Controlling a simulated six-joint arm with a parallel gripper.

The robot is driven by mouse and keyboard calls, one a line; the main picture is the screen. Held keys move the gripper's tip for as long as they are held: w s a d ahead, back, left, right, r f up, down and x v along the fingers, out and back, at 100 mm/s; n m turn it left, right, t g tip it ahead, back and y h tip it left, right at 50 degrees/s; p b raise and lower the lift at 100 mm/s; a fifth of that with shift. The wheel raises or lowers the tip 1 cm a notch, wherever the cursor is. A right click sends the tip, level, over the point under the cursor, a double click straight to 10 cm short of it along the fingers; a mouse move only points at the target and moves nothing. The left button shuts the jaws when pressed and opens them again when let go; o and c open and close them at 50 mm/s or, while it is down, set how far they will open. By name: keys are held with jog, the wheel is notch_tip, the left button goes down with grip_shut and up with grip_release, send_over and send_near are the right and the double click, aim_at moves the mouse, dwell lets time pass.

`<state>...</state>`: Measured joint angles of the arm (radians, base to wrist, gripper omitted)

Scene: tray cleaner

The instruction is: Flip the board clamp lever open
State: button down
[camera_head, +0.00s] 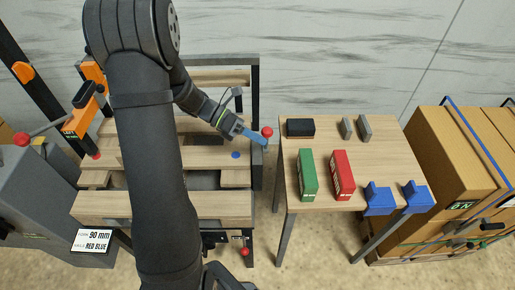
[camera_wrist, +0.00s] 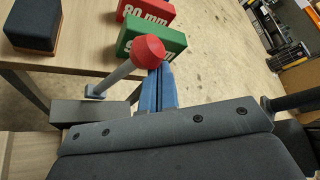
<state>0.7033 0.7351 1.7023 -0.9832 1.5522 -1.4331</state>
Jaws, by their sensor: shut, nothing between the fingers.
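The lever is a grey rod with a red knob. Its knob (camera_head: 267,132) is at the right edge of the wooden bench, beside the side table. In the wrist view the red knob (camera_wrist: 148,51) tops the grey rod, which slants up to the right from a grey block (camera_wrist: 92,112). My gripper (camera_head: 262,141) has blue fingers, shut and empty, right at the knob. In the wrist view the shut fingers (camera_wrist: 161,85) lie just right of the rod, and the knob overlaps their tips. I cannot tell whether they touch. My arm hides the middle of the bench.
The side table (camera_head: 365,155) holds a green box (camera_head: 307,175), a red box (camera_head: 342,175), a black block (camera_head: 300,128), small grey pieces and blue holders (camera_head: 378,199). Another red-knobbed lever (camera_head: 22,139) is at far left. Cardboard boxes (camera_head: 450,160) stand at right.

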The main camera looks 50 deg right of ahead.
jog(key=shift+w+d+r, duration=0.3)
jog(key=shift+w+d, duration=0.4)
jog(key=shift+w+d+r, duration=0.25)
jog(key=shift+w+d, duration=0.4)
jog(key=shift+w+d+r, duration=0.1)
jog(key=shift+w+d, duration=0.05)
jog(key=s+a+f, duration=0.1)
jog(key=s+a, duration=0.2)
jog(key=a, duration=0.1)
jog(key=w+a, duration=0.2)
jog(key=w, duration=0.8)
jog(key=shift+a+r, duration=0.15)
jog(key=shift+r, duration=0.3)
jog(key=s+f, duration=0.4)
jog(key=s, duration=0.9)
jog(key=shift+f+m+t, duration=0.4)
